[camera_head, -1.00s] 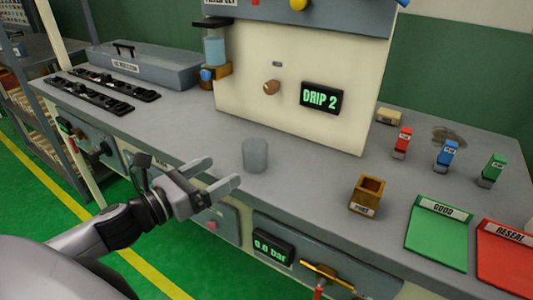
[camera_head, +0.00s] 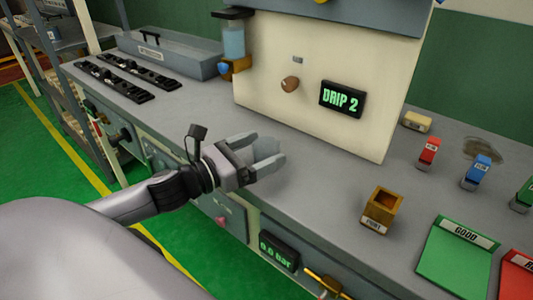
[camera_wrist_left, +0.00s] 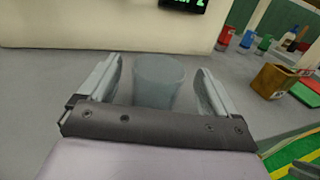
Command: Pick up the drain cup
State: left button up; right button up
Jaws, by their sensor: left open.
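The drain cup is a translucent grey cup (camera_wrist_left: 158,82) standing upright on the bench. I cannot tell whether a finger touches the cup.
The cream machine panel with a "DRIP 2" display (camera_head: 341,98) stands behind the cup. A small brass box (camera_head: 382,206) is to the right, with a green "GOOD" mat (camera_head: 452,264) beyond it. Red (camera_head: 428,152) and blue (camera_head: 476,172) clips stand farther back. The bench between cup and box is clear.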

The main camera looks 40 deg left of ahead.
aim_at(278, 141)
pick_arm(q)
jog(key=shift+w+d+r, duration=0.1)
jog(key=shift+w+r, duration=0.05)
jog(key=shift+w, duration=0.3)
jog(key=shift+w+d+r, duration=0.1)
jog(key=shift+w+r, duration=0.05)
jog(key=shift+w, duration=0.3)
jog(key=shift+x, duration=0.9)
jog(key=shift+f, duration=0.15)
jog(key=c, duration=1.1)
